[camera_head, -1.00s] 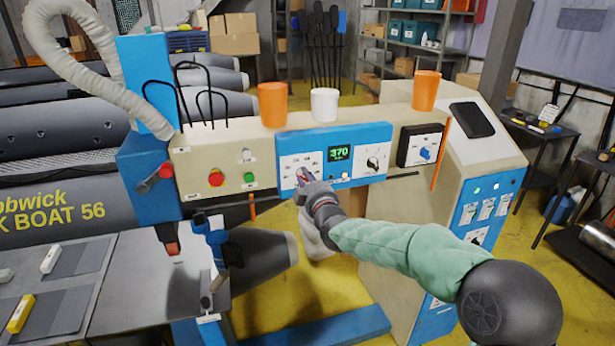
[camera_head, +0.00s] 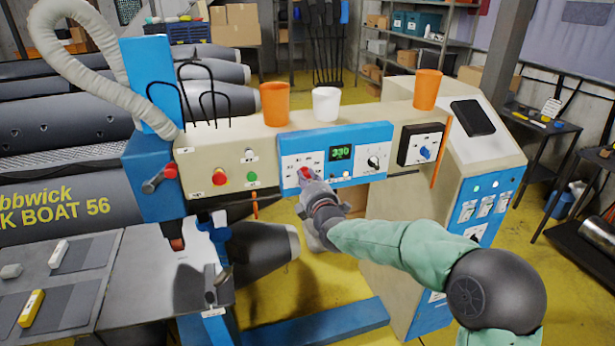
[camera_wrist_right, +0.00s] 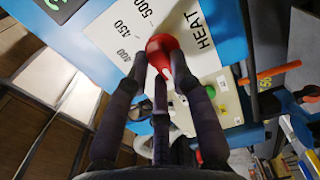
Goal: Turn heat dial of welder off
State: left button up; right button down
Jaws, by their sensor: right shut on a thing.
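The welder (camera_head: 268,150) is a beige and blue machine standing over a grey table. Its blue control panel carries a white plate with the red heat dial (camera_head: 303,173) and a green display (camera_head: 341,153) that reads about 330. My right gripper (camera_head: 306,184) is at this dial. In the wrist view the gripper's dark fingers (camera_wrist_right: 163,85) are closed around the red dial (camera_wrist_right: 164,45), beside the label HEAT and the marks 400, 450 and 500. The fingers hide part of the dial, so its exact pointer position is hard to tell. My left gripper is not in view.
Two orange cups (camera_head: 274,104) and a white cup (camera_head: 325,104) stand on top of the welder. A red button (camera_head: 220,176) and a green button (camera_head: 252,177) are left of the panel. A black-plated blue knob (camera_head: 425,153) is to the right.

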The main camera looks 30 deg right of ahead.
jog(key=shift+f+n, duration=0.1)
jog(key=shift+n, duration=0.8)
jog(key=c, duration=1.1)
grip_release()
jog(key=shift+o, duration=0.2)
jog(key=v, duration=1.2)
jog(key=shift+f, duration=0.1)
